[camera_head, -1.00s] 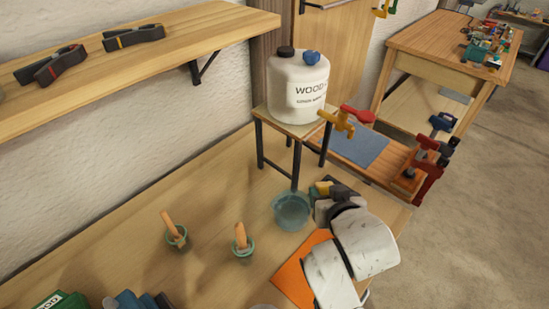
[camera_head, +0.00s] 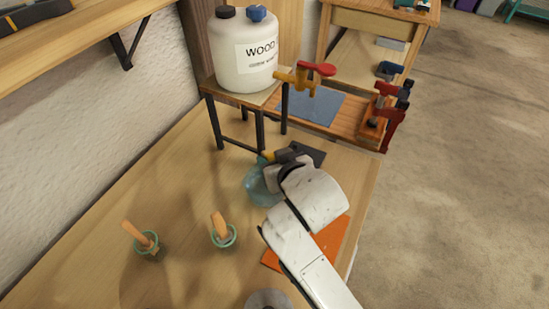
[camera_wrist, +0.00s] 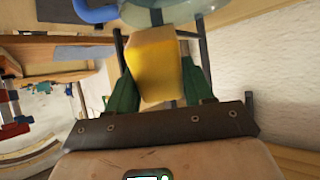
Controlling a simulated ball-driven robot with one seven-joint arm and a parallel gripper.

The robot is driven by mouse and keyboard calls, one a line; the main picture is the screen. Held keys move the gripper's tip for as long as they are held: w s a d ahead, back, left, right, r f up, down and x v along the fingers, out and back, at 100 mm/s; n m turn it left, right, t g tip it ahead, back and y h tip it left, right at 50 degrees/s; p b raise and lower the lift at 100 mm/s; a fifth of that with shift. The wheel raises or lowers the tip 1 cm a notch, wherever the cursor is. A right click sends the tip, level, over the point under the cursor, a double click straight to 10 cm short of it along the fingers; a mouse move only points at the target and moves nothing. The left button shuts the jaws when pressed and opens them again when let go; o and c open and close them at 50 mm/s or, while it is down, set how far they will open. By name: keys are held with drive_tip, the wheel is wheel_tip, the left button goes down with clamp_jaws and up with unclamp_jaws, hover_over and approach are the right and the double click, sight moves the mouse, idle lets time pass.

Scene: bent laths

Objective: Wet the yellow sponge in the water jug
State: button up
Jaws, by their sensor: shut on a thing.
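My gripper (camera_head: 272,157) reaches over the bench and is shut on the yellow sponge (camera_head: 267,156). In the wrist view the sponge (camera_wrist: 155,62) sits between two green fingers (camera_wrist: 160,88). The water jug (camera_head: 258,190), a translucent teal vessel, stands on the bench just below the sponge, partly hidden by my arm. In the wrist view a pale curved rim with a blue handle, seemingly the jug (camera_wrist: 175,14), lies beyond the sponge at the top edge. I cannot tell whether the sponge touches the jug or water.
Two small pots (camera_head: 147,243) (camera_head: 223,237) with wooden handles stand at the left. An orange sheet (camera_head: 332,238) lies under my arm.

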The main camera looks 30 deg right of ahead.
drive_tip(key=shift+f+b, duration=1.3)
drive_tip(key=shift+f, duration=1.05)
drive_tip(key=shift+s+f, duration=0.1)
drive_tip(key=shift+f, duration=0.3)
wheel_tip(320, 180, up, 8)
drive_tip(key=p, duration=0.7)
idle(0.6)
drive_tip(key=shift+r+p, duration=1.9)
drive_tip(key=shift+r, duration=0.05)
